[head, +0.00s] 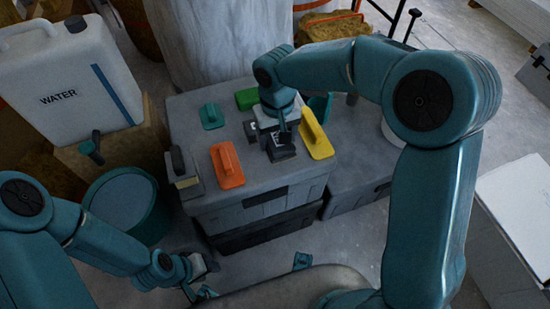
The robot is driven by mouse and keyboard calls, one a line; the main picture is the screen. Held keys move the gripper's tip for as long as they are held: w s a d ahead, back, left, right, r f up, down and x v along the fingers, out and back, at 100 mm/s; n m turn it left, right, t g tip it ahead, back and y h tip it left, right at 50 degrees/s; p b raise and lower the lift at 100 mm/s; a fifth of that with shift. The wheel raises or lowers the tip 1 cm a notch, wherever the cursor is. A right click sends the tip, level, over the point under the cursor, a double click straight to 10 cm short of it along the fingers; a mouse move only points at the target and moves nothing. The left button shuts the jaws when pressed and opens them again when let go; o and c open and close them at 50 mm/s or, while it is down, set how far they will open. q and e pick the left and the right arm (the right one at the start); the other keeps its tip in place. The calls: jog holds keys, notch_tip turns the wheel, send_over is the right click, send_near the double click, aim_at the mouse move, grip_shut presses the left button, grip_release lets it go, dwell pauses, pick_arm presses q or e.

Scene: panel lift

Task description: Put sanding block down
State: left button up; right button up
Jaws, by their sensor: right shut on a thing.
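My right gripper (282,136) is over the top of a grey case (215,200), towards its right side. It is shut on a small dark block, which I take to be the sanding block (281,153). The block is at or just above the case top; I cannot tell whether it touches. My gripper hides part of it. A yellow-handled float (317,139) is close on its right and an orange one (228,165) is to its left. My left gripper (200,287) is low at the bottom left, away from the case; its jaw opening is unclear.
A teal-handled tool (212,116), a green block (247,98) and a pale block with a black handle (183,170) also stand on the case. A teal bucket (124,200) and a white water canister (70,80) are to the left. Some case top near the front is bare.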

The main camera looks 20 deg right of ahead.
notch_tip(320, 180, down, 3)
jog(key=shift+d, duration=0.15)
notch_tip(320, 180, down, 6)
jog(key=shift+r+b, duration=0.1)
jog(key=shift+b, duration=0.85)
jog(key=shift+s, duration=0.1)
jog(key=o, duration=0.9)
jog(key=shift+o, duration=0.2)
